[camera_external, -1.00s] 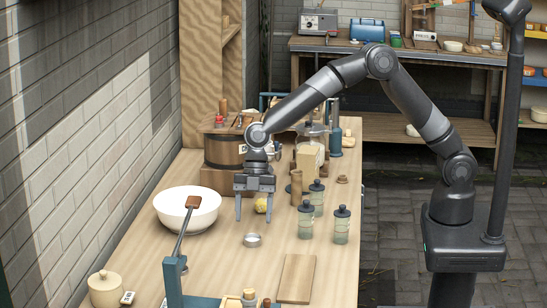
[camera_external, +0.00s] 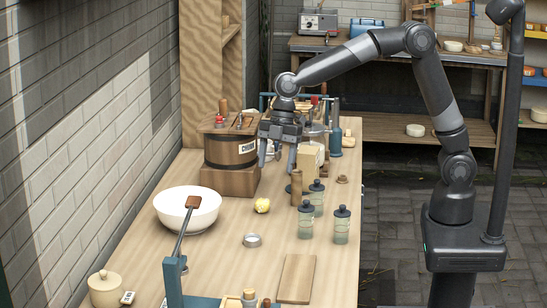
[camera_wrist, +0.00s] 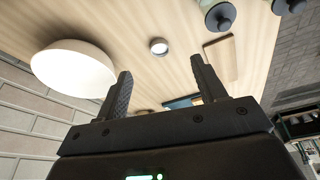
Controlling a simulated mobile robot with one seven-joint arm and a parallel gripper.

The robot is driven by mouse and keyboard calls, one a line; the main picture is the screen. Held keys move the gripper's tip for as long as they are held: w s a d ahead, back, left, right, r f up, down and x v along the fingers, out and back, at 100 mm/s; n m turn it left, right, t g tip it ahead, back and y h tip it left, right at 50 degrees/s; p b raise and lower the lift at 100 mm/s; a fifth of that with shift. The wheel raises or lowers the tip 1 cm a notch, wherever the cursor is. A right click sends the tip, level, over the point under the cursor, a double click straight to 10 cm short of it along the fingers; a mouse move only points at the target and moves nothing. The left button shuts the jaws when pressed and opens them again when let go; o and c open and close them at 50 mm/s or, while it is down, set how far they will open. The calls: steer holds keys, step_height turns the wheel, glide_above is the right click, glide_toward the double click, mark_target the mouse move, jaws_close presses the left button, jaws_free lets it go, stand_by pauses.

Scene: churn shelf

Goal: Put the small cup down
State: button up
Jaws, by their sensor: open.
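The small cup (camera_external: 252,240) is a low, round metal cup standing upright on the wooden table (camera_external: 220,270), right of the white bowl. It also shows in the wrist view (camera_wrist: 158,46), on the bare table top. My gripper (camera_external: 277,165) is open and empty. It hangs above the table, behind the cup and well apart from it, near the wooden churn. In the wrist view its two fingers (camera_wrist: 165,85) are spread with nothing between them.
A white bowl (camera_external: 178,212) stands left of the cup and a yellow lump (camera_external: 262,205) lies behind it. Lidded jars (camera_external: 341,226) stand to the right. A wooden board (camera_external: 296,279) lies in front. The churn (camera_external: 228,150) is left of my gripper.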

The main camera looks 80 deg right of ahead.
steer(key=s+d+r+m+t+h, duration=0.1)
steer(key=s+d+m, duration=0.6)
steer(key=s, duration=0.8)
steer(key=s+d+r+m+t+h, duration=0.2)
steer(key=s+d+m, duration=0.6)
steer(key=s+d, duration=0.4)
steer(key=s+r+t, duration=0.1)
steer(key=s+r, duration=0.1)
steer(key=s, duration=0.1)
steer(key=shift+s+r, duration=0.15)
steer(key=shift+r, duration=0.05)
